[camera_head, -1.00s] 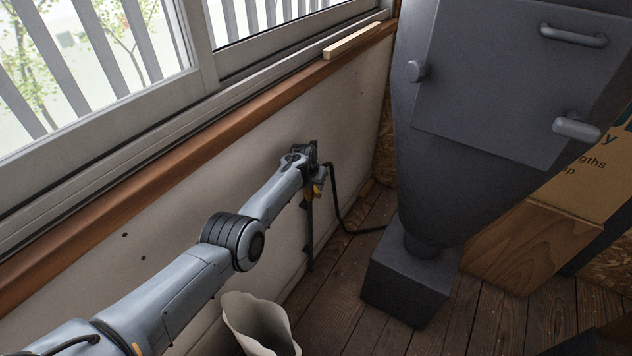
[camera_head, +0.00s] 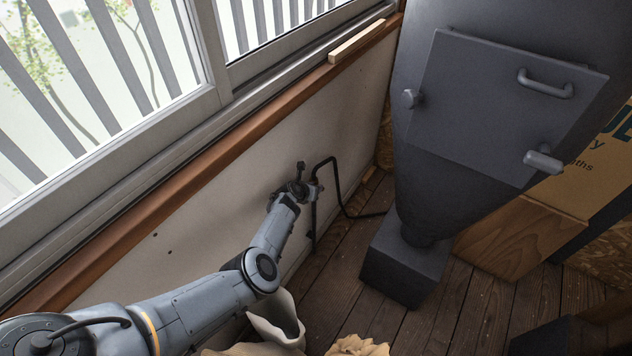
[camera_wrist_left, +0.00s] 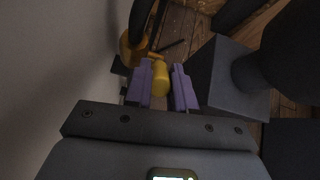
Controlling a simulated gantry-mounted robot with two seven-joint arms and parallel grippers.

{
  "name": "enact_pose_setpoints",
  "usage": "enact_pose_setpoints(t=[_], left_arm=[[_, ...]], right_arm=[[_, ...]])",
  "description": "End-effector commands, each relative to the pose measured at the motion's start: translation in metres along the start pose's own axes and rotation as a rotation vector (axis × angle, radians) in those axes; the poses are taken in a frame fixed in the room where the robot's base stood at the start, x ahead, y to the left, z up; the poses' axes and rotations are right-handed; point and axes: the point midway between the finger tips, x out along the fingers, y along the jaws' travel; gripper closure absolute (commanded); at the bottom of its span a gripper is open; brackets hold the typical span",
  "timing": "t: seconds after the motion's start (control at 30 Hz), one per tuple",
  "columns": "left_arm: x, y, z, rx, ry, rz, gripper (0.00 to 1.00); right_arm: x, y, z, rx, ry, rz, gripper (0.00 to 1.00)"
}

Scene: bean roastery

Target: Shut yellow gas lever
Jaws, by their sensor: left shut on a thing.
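The yellow gas lever (camera_wrist_left: 161,79) shows in the left wrist view between the two purple fingers of my left gripper (camera_wrist_left: 162,88), which is shut on it. Behind it is a yellow valve fitting (camera_wrist_left: 130,50) close to the pale wall. In the head view my left gripper (camera_head: 300,186) is at the black gas pipe (camera_head: 334,172) by the wall; it hides the lever there. My right gripper is in neither view.
A dark grey hopper-shaped machine (camera_head: 440,190) stands on a square base (camera_head: 405,265) to the right of the pipe. An open pale sack (camera_head: 278,318) stands below my left arm. A wooden ledge (camera_head: 200,180) runs under the window. Wooden floor (camera_head: 350,270) lies clear between sack and machine.

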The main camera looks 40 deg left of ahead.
Motion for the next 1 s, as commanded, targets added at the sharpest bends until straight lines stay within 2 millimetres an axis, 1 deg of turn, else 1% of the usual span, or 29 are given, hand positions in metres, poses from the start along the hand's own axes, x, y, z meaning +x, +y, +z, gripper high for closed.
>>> enact_pose_setpoints(t=[0.1, 0.3, 0.77, 0.8, 0.93, 1.0], left_arm=[[-0.0003, 0.0013, -0.0052, -0.003, -0.051, -0.007, 1.00], [-0.0008, 0.0018, -0.0084, -0.003, -0.098, -0.015, 1.00], [-0.0010, 0.0016, -0.0084, -0.003, -0.111, -0.018, 1.00], [-0.0010, 0.0016, -0.0084, -0.003, -0.111, -0.018, 0.72], [-0.0010, 0.0015, -0.0083, -0.003, -0.110, -0.018, 0.52], [-0.0010, 0.0014, -0.0083, -0.003, -0.110, -0.018, 0.51]], right_arm=[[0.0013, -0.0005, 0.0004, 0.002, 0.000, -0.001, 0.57], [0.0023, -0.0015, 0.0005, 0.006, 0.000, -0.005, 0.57], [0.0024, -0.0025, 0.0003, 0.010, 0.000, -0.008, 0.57], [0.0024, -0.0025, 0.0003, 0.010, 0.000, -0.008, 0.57], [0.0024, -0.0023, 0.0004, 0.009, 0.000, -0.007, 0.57], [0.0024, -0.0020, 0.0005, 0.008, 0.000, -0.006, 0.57]])
